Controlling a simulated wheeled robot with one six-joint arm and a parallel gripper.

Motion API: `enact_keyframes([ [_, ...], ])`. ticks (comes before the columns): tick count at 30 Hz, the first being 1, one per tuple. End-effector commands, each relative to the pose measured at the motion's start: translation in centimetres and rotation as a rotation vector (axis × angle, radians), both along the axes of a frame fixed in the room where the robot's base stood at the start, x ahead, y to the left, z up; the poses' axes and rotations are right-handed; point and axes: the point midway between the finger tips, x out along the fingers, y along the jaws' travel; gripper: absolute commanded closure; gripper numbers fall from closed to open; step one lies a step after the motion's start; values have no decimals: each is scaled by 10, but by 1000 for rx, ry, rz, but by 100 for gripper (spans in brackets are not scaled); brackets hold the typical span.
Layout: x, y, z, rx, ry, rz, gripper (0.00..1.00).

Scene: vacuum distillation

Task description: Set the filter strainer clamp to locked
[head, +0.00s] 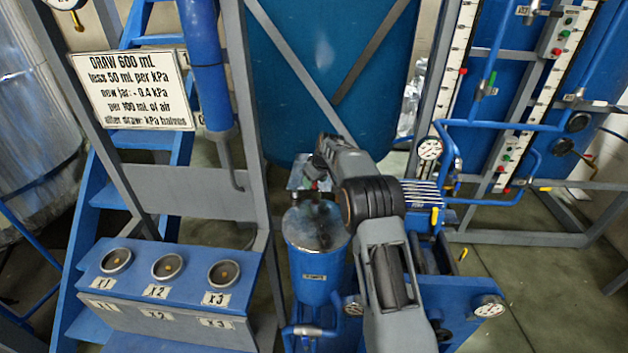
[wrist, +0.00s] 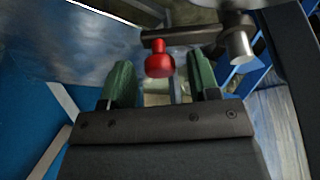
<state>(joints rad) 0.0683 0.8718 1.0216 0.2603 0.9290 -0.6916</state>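A blue upright cylinder with a round metal lid (head: 316,228), apparently the filter strainer, stands at the centre of the head view. Its small label is too blurred to read. In the wrist view, a red knob (wrist: 160,62) on a dark bar (wrist: 183,36) shows, apparently the clamp handle. My gripper (wrist: 161,72) has its two green-padded fingers apart, one on each side of the knob in the picture. I see gaps at both sides and no clear contact. In the head view my arm reaches above the lid and partly hides the clamp; its setting cannot be told.
A panel with three round cups (head: 168,267) stands at the left, below a white sign (head: 133,90). A blue tank (head: 330,80) is behind the cylinder. Pressure gauges (head: 429,148) and blue pipes crowd the right. A metal post (wrist: 238,45) is near the dark bar.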

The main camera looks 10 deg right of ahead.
Motion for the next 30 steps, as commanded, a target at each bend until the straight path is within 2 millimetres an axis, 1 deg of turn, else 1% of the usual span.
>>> enact_keyframes([
  [1,0,0,0,0,0,0,49],
  [2,0,0,0,0,0,0,52],
  [17,0,0,1,0,0,0,99],
  [20,0,0,1,0,0,0,100],
  [21,0,4,1,-1,0,2,100],
  [26,-1,4,0,0,0,-7,100],
  [30,-4,12,-1,0,-1,-36,100],
])
